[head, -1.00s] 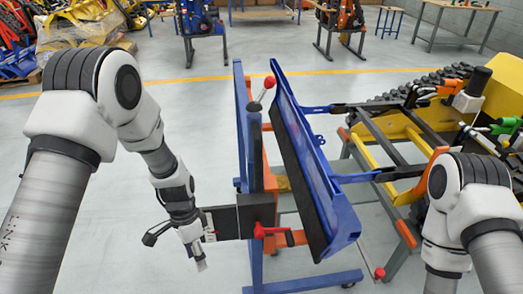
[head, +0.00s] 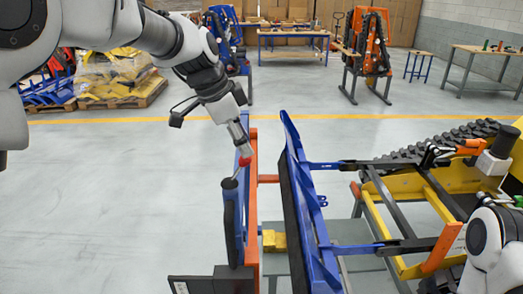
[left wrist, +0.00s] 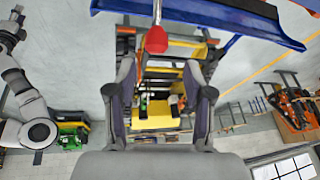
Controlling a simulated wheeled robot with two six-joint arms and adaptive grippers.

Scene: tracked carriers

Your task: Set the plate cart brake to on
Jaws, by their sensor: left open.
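The plate cart (head: 252,215) is the upright blue and orange frame in the middle of the head view. A lever with a red knob (head: 245,161) stands at its top, tilted; I cannot tell from it whether the brake is on or off. My left gripper (head: 243,143) is open, just above the knob, and its fingertips partly overlap the cart's top. In the left wrist view the red knob (left wrist: 156,40) lies ahead of the open fingers (left wrist: 160,75), roughly centred, and not between them. My right gripper is out of view; only its arm shows at the right.
A blue panel (head: 305,215) stands close right of the cart, joined by arms to the yellow tracked carrier (head: 440,205). A dark flat plate (head: 212,285) sticks out at the cart's lower left. Open floor lies to the left; benches (head: 293,45) stand behind.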

